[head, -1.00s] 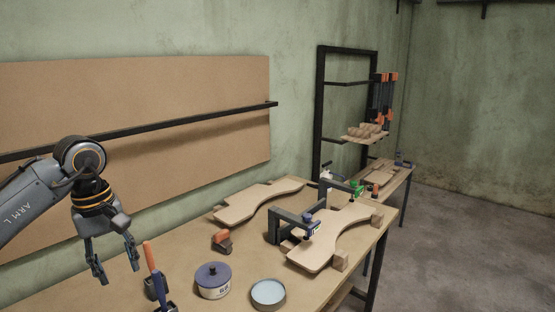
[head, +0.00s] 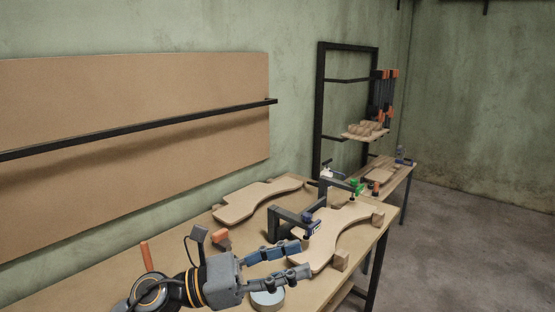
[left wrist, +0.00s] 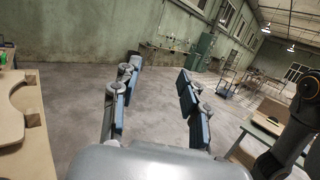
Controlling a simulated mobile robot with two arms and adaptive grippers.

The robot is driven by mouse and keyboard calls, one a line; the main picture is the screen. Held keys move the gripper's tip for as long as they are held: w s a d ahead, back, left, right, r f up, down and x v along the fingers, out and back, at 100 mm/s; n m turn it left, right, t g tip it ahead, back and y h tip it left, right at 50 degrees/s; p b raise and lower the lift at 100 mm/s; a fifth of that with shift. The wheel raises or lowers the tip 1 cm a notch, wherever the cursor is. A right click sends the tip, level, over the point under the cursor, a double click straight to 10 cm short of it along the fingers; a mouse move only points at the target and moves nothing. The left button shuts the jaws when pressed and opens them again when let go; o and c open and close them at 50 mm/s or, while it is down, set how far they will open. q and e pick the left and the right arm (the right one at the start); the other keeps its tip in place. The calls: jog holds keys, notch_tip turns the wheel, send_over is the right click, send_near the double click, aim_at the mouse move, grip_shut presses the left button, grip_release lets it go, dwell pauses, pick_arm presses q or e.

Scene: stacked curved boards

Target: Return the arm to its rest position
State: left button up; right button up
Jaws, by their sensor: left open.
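My left gripper (head: 293,259) is low at the front of the workbench in the head view, its fingers pointing right. Its two fingers are apart with nothing between them; the left wrist view shows the same open fingers (left wrist: 155,108) against open floor. The gripper appears in front of the near curved board (head: 332,232), which is clamped on blocks; I cannot tell the exact gap. The arm covers part of the bench front. My right gripper is not in view.
Black clamps (head: 288,222) stand over the near board. A second curved board (head: 255,202) lies behind. A round tin (head: 268,300) is partly hidden below the gripper. An orange-handled tool (head: 146,256) stands at left. Open floor (head: 470,235) lies right of the bench.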

pick_arm(q)
jog(key=w+a+f+n+t+y, duration=0.25)
jog(key=a+n+t+y, duration=0.4)
jog(key=n, duration=0.65)
jog(key=w+a+f+n+t+y, duration=0.1)
jog(key=w+a+n+t+y, duration=0.25)
jog(key=n+t, duration=0.85)
jog(key=s+a+f+n+g+y, duration=0.25)
jog(key=a+f+n+y, duration=0.25)
jog(key=f+n, duration=0.25)
jog(key=s+a+f+n+g+y, duration=0.2)
jog(key=a+f+n+g+y, duration=0.2)
jog(key=f+n, duration=0.35)
jog(key=s+a+f+n+g, duration=0.2)
jog(key=s+f+n+g, duration=0.35)
jog(key=s+f, duration=0.5)
jog(key=s+a+f+n+g, duration=0.1)
jog(key=s+f+n+g, duration=0.45)
jog(key=s, duration=0.75)
notch_tip(320, 180, down, 34)
jog(key=s+m+g+b, duration=0.1)
jog(key=s+g+b, duration=0.15)
jog(key=b, duration=0.35)
jog(key=s+a+f+g+b, duration=0.1)
jog(key=s+a+f+b, duration=0.2)
jog(key=s+f, duration=1.3)
notch_tip(320, 180, down, 4)
jog(key=shift+s+a+r+m+y+b, duration=0.2)
jog(key=shift+m+y+b, duration=0.1)
jog(key=shift+y+b, duration=0.15)
